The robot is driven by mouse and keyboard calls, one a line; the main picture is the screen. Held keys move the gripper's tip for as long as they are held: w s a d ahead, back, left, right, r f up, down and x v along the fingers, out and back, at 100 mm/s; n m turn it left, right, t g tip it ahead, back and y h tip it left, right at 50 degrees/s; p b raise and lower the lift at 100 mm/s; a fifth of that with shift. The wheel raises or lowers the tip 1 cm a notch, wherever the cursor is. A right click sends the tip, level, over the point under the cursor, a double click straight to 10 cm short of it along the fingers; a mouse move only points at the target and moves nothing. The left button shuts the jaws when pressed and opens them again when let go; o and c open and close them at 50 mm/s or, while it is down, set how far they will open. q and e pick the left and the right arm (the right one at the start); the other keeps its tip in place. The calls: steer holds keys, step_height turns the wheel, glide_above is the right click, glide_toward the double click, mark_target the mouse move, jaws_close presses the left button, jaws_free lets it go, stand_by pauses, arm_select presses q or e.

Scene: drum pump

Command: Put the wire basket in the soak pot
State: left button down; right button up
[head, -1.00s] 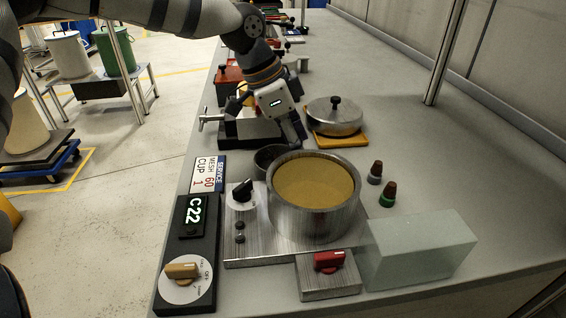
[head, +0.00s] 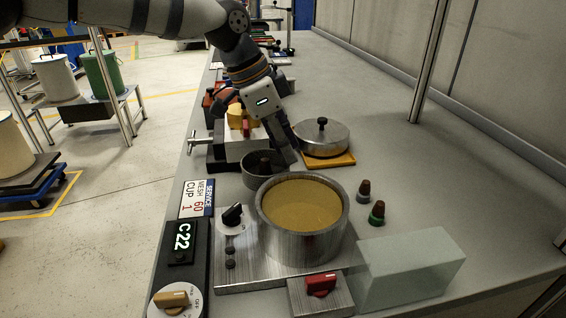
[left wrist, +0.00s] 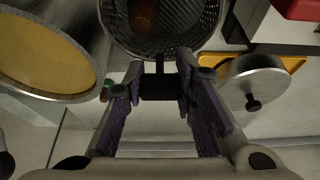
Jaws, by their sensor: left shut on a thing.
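The wire basket (head: 257,178), a dark mesh cup, is just behind the soak pot in the head view, its near side partly hidden by the pot's rim. A brown piece (left wrist: 143,14) is inside it. My left gripper (head: 291,158) is at the basket's right side; in the left wrist view its fingers (left wrist: 160,86) are shut on the basket's black grip. I cannot tell whether the basket touches the bench. The soak pot (head: 303,240) is a steel pot full of yellowish liquid, also at the left of the wrist view (left wrist: 40,58). My right gripper is not in view.
A steel lid (head: 322,140) rests on a yellow board behind the pot. Two small capped bottles (head: 377,213) and a frosted block (head: 410,268) stand to the right. Black knob (head: 232,214) and red knob (head: 321,284) flank the pot. The bench's right side is clear.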

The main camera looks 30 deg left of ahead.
arm_select(q)
step_height(320, 180, up, 17)
steer(key=shift+p, duration=0.45)
